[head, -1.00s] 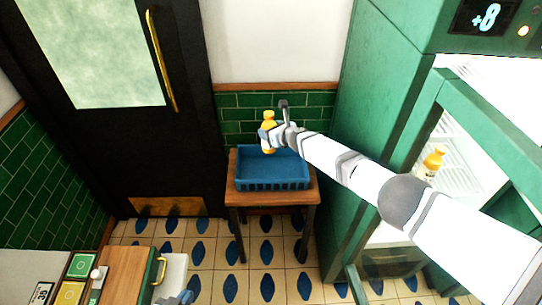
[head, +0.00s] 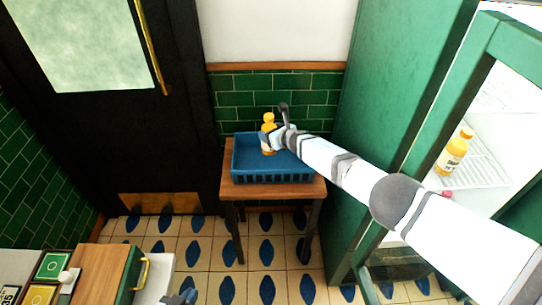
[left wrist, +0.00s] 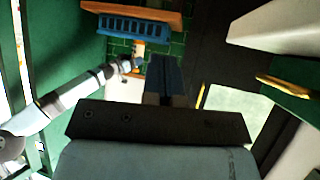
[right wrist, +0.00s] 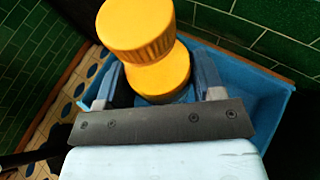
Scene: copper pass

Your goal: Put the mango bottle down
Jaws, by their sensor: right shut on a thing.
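The mango bottle (head: 268,134) is orange-yellow with a pale label, upright over the left part of the blue crate (head: 272,178). My right gripper (head: 276,138) is shut on it. In the right wrist view the bottle's orange cap and neck (right wrist: 146,50) stand between the two fingers (right wrist: 155,82), with the blue crate around and below. The bottle's base is hidden, so I cannot tell whether it touches the crate floor. My left gripper (left wrist: 165,78) shows in the left wrist view with its fingers close together; only a bit of it (head: 182,297) shows at the bottom of the head view.
The crate stands on a small wooden table (head: 230,188) against green tiles. A green fridge (head: 400,110) stands open at right, with another orange bottle (head: 452,156) on its shelf. A black door (head: 95,140) is at left. A wooden-topped cabinet (head: 103,272) is at lower left.

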